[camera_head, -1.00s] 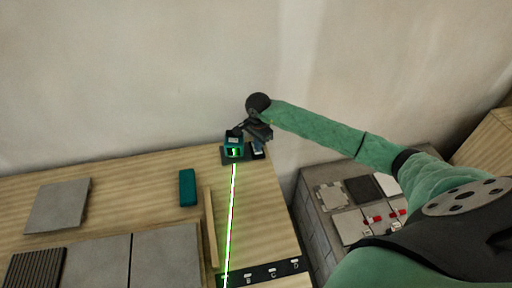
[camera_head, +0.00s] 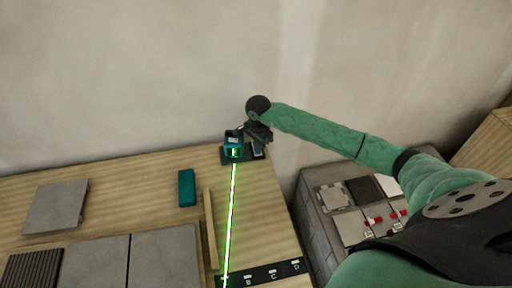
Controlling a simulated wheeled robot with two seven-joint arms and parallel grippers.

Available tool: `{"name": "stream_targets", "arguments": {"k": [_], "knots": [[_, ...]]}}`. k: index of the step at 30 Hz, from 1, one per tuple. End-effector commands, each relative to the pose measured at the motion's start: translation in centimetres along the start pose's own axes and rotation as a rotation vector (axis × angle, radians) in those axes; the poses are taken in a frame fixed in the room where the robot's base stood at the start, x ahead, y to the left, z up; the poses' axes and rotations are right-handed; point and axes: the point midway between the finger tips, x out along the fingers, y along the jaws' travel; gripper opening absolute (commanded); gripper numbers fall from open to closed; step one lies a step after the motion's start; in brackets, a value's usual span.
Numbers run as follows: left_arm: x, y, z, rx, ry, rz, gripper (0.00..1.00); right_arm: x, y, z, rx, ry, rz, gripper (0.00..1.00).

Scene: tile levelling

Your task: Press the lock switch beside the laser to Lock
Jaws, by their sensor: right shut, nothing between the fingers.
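The teal laser (camera_head: 234,146) stands on a dark base at the back of the wooden table and throws a green line toward the front. The lock switch (camera_head: 257,152) is a small dark block just right of the laser, partly hidden by my gripper. My right gripper (camera_head: 254,139) is shut and empty, pointing down over the switch close beside the laser. I cannot tell whether it touches the switch or which way the switch is set. My left gripper is not in view.
A dark strip marked with letters (camera_head: 260,274) lies at the table's front right. A teal block (camera_head: 187,188), a wooden strip (camera_head: 210,230) and grey tiles (camera_head: 101,262) lie to the left. A grey cabinet (camera_head: 318,226) with several items stands at right.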

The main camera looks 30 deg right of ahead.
Motion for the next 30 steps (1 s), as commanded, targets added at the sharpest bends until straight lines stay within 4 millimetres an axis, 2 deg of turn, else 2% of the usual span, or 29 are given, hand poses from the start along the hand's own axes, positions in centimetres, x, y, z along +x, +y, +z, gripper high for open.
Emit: {"name": "stream_targets", "arguments": {"k": [8, 30], "knots": [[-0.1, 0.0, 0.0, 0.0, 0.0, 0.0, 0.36, -0.5, 0.0, 0.0, 0.0, 0.001, -0.001, 0.0], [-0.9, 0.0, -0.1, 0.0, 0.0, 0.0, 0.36, -5.3, 0.0, 0.0, -0.001, 0.001, -0.001, 0.0]]}}
